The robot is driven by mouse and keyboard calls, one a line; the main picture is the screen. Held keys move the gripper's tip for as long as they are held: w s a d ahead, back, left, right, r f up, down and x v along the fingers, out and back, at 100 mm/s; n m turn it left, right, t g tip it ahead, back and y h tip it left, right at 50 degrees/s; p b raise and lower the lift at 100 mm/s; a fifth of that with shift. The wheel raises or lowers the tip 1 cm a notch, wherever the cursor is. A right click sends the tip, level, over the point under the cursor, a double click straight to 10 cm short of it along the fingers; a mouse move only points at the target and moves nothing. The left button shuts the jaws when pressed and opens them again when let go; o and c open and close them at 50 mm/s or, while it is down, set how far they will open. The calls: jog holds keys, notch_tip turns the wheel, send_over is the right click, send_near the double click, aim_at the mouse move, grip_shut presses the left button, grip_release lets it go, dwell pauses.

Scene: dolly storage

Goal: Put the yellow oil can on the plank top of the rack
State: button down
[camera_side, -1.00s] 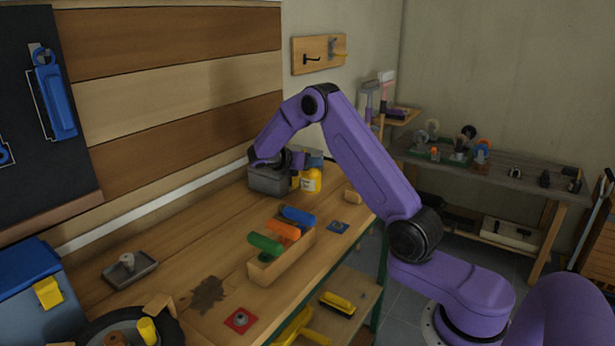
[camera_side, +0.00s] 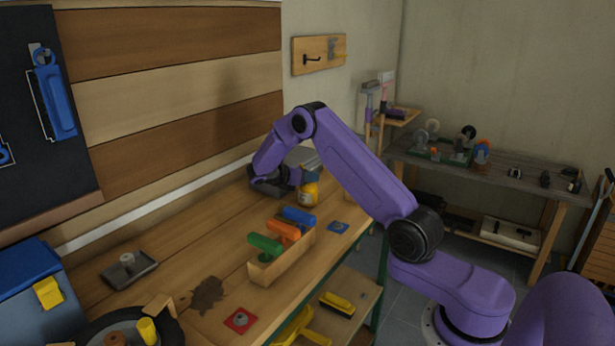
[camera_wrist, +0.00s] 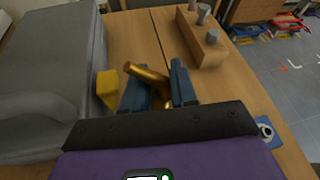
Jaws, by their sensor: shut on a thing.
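The yellow oil can (camera_side: 309,194) is at the far part of the wooden workbench, right of the grey toolbox. My gripper (camera_side: 302,179) is at the top of the can, with its blue fingers around it. In the wrist view my gripper (camera_wrist: 158,92) is shut on the can, and the brass-coloured part of the can (camera_wrist: 148,74) shows between the fingers. The rest of the can is hidden there. I cannot tell whether the can touches the bench. A plank-topped rack (camera_side: 545,187) stands against the back wall at right, with a lower shelf.
The grey toolbox (camera_wrist: 45,80) with a yellow latch (camera_wrist: 107,89) is close at left. A wooden block with grey pegs (camera_wrist: 202,42) is ahead. A wooden holder (camera_side: 284,265) with coloured handles stands nearer. Tape rolls and small items occupy parts of the rack top, with bare planks between.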

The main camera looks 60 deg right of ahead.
jog(key=c, duration=0.9)
grip_release()
